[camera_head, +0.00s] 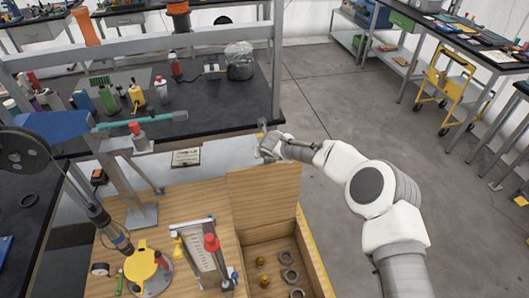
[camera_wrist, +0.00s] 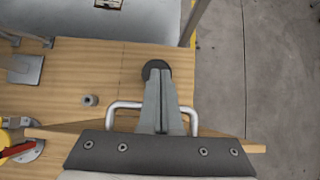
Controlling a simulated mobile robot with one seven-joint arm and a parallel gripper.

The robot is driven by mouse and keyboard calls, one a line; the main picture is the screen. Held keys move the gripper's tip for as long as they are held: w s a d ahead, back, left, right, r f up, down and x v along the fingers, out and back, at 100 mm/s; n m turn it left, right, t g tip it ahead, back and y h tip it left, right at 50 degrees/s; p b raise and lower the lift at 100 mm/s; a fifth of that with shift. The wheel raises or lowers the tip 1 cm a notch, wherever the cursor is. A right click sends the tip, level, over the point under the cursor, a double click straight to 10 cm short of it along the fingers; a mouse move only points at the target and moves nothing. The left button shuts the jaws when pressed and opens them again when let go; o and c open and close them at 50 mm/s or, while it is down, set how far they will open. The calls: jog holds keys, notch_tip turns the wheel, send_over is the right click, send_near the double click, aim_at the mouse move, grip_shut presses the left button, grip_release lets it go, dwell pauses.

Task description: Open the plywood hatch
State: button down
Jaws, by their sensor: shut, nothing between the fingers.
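The plywood hatch (camera_head: 264,194) stands raised in the head view, its panel steeply tilted above the open compartment (camera_head: 272,232) in the wooden bench top. My gripper (camera_head: 264,150) is at the panel's upper edge. In the wrist view, my gripper's fingers (camera_wrist: 158,78) are together and empty. They cross over a silver bar handle (camera_wrist: 124,104), whose ends show on both sides of them. The hatch (camera_wrist: 252,147) shows there only as a thin wooden edge, partly hidden by my gripper. Whether the fingers touch the handle cannot be told.
Several dark rings (camera_head: 289,275) and small brass pieces lie in the compartment. A stand with a red knob (camera_head: 211,243) and a yellow round fixture (camera_head: 147,265) stand left of it. A dark bench with bottles (camera_head: 137,95) is behind.

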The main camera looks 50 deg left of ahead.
jog(key=b+v, duration=0.2)
jog(key=v, duration=1.5)
jog(key=shift+s+d+r, duration=0.1)
jog(key=shift+d, duration=0.15)
